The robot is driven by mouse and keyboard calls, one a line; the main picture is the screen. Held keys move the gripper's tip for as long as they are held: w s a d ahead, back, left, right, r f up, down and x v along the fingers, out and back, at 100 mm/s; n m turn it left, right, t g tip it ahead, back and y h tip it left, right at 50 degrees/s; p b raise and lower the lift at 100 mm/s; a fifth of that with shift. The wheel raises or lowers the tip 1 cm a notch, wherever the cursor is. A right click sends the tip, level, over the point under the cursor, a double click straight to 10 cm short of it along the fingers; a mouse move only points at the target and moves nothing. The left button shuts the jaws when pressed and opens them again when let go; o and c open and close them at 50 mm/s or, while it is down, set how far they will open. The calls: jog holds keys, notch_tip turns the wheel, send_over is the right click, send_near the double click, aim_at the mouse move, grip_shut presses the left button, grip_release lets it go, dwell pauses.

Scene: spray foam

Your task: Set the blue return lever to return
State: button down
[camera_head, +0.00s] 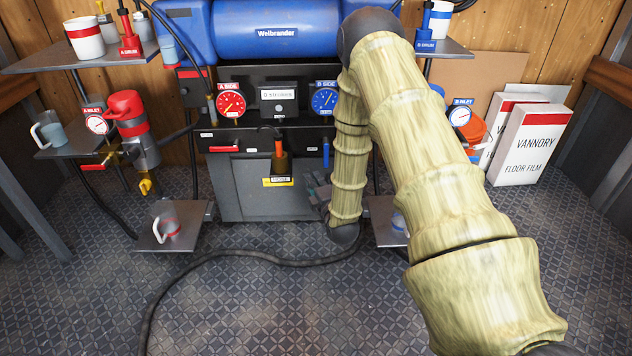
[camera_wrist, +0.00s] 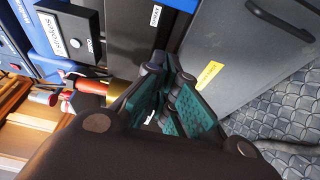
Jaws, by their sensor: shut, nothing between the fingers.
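The blue lever (camera_head: 326,153) stands upright at the right end of the machine's black front, beside a small white label. My gripper (camera_head: 318,188) is low in front of the machine, below the lever and apart from it, partly behind my own arm. In the wrist view my gripper (camera_wrist: 176,108) has its teal-padded fingers shut and empty. A blue strip (camera_wrist: 180,5) shows at the top edge there by the SPRAY label (camera_wrist: 155,15). I cannot tell for sure whether it is the lever.
A red lever (camera_head: 225,149) lies level at the left. An orange handle (camera_head: 279,150) stands in the middle above a yellow label (camera_head: 277,181). A small shelf (camera_head: 385,222) is to the right, partly behind my arm. A black hose (camera_head: 230,256) crosses the floor.

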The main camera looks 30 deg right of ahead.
aim_at(326, 152)
jog(key=w+d+b, duration=0.4)
jog(key=w+d, duration=0.1)
jog(key=shift+w, duration=0.15)
dwell(0.4)
